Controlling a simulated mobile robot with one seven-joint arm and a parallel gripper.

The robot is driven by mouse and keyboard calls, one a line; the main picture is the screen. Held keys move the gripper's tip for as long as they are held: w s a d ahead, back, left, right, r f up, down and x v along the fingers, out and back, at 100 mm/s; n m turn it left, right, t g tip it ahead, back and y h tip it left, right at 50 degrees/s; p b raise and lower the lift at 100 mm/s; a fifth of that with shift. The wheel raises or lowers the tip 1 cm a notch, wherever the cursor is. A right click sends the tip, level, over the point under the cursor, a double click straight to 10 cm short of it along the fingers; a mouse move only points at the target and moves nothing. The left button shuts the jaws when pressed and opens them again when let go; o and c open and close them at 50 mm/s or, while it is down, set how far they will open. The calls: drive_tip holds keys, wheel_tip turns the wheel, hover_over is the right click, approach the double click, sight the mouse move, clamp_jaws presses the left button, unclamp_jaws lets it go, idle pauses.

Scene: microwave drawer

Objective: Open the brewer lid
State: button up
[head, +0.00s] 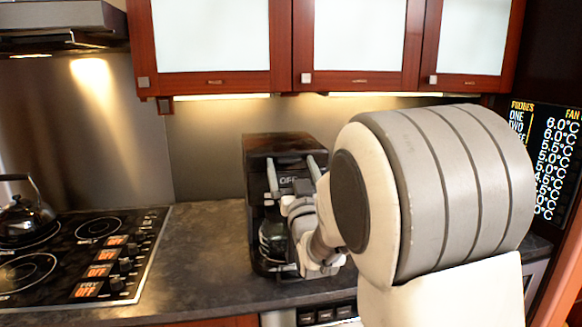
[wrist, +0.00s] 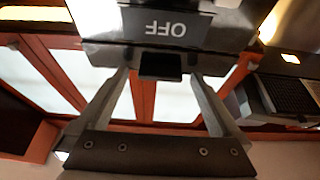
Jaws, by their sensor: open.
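The brewer is a dark box on the counter, and its lid (head: 285,145) looks shut in the head view. Its front panel reads OFF, and a glass carafe (head: 272,240) sits below, partly hidden by my arm. My gripper (head: 291,164) is open at the brewer's upper front, with one finger on each side of the OFF panel. In the wrist view, the OFF panel (wrist: 166,27) appears upside down. A small dark tab (wrist: 160,66) juts out between my gripper's open fingertips (wrist: 160,78), and I cannot tell whether they touch it.
A black stovetop (head: 75,255) with a kettle (head: 25,218) lies at the left. Wooden cabinets with pale glass doors (head: 358,38) hang above the brewer. The counter (head: 205,235) between stove and brewer is clear. My arm hides the counter right of the brewer.

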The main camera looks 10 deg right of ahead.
clamp_jaws()
idle(0.3)
drive_tip(key=shift+r, duration=0.1)
